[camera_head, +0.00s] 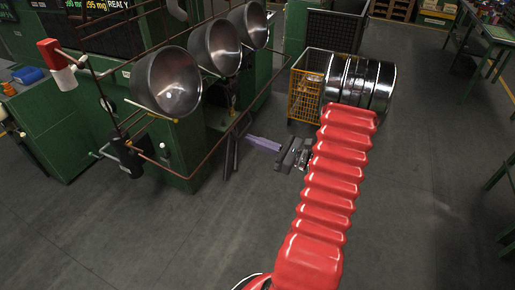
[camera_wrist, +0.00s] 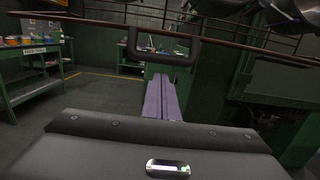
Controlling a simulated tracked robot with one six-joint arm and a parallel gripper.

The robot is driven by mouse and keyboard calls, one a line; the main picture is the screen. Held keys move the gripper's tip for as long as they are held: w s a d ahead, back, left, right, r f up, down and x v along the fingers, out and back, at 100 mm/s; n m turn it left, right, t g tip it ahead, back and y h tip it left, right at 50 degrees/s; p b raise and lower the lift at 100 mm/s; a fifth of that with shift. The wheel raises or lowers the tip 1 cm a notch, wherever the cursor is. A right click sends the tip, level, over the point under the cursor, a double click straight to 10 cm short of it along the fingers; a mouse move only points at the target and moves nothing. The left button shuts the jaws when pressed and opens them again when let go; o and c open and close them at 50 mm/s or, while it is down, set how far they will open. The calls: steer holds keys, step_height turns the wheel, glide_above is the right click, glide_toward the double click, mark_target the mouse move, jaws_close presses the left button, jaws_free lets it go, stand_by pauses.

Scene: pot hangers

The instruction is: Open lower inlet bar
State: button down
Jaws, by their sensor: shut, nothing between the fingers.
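My gripper (camera_head: 250,138) reaches left from the end of my red arm toward the green machine (camera_head: 185,160). Its two purple fingers lie together, with nothing between them; they also show in the wrist view (camera_wrist: 160,78). A thin brown rail (camera_head: 213,117) runs along the machine's front below the metal bowls. In the wrist view the rail (camera_wrist: 240,41) crosses above the fingers. A dark U-shaped bar (camera_wrist: 158,57) shows just above the fingertips there; I cannot tell whether they touch. Which of these is the lower inlet bar is not clear.
Several metal bowls (camera_head: 166,80) hang along the machine. A dark cylinder (camera_head: 129,158) is at its near left. An orange mesh crate (camera_head: 305,95) stands behind my arm. Green work tables (camera_head: 480,45) are at right. The grey floor (camera_head: 430,190) is clear at right.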

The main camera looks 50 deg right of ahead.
steer(key=shift+r, duration=0.4)
steer(key=shift+s+d+r+g+h, duration=0.15)
steer(key=shift+r+g, duration=0.1)
steer(key=shift+r, duration=0.3)
steer(key=shift+s+a+r+g+h, duration=0.1)
steer(key=shift+s+r+g, duration=0.15)
steer(key=shift+r, duration=0.3)
steer(key=shift+s+d+r+g+h, duration=0.1)
steer(key=shift+r+g, duration=0.2)
steer(key=shift+r, duration=0.25)
glide_toward(246, 130)
steer(key=s+d+f, duration=0.1)
steer(key=s+f, duration=0.2)
steer(key=s, duration=0.1)
steer(key=shift+s+d+f, duration=0.35)
steer(key=shift+f, duration=0.05)
stand_by(0.4)
